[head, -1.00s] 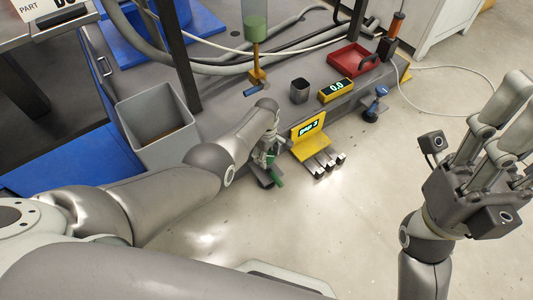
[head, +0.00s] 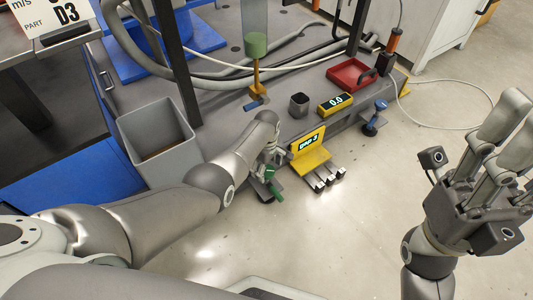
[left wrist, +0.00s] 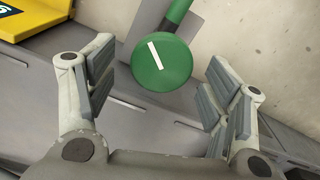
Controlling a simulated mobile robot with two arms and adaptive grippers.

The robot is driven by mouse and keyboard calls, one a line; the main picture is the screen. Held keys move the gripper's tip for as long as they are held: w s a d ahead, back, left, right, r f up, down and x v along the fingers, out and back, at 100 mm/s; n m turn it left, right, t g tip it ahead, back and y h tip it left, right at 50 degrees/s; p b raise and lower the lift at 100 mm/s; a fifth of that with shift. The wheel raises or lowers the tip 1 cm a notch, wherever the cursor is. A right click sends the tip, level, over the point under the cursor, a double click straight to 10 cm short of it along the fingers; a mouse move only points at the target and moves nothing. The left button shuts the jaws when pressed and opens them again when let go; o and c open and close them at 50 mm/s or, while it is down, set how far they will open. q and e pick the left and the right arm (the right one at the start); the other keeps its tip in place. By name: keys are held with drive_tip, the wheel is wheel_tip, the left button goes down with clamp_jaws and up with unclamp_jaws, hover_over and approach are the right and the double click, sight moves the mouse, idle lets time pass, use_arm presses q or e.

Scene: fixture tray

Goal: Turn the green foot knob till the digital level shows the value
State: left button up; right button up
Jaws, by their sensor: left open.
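The green foot knob (left wrist: 162,68) is a round green disc with a white line in the left wrist view; a green bar extends behind it. In the head view green parts (head: 276,195) show by my left gripper (head: 268,170), low at the bench's front edge. In the left wrist view my left gripper (left wrist: 160,88) is open, its padded fingers on either side of the knob with gaps. The yellow digital level (head: 336,103) on the bench reads 0.0. My right gripper (head: 510,135) is open and empty at right.
A grey bin (head: 150,125) stands left of my left arm. A black cup (head: 299,104), a red tray (head: 352,74) and a blue knob (head: 377,106) are near the level. Grey hoses cross behind. The floor at front right is clear.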

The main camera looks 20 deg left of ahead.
use_arm(q)
wheel_tip(320, 180, up, 11)
idle(0.5)
drive_tip(key=shift+f, duration=0.1)
idle(1.5)
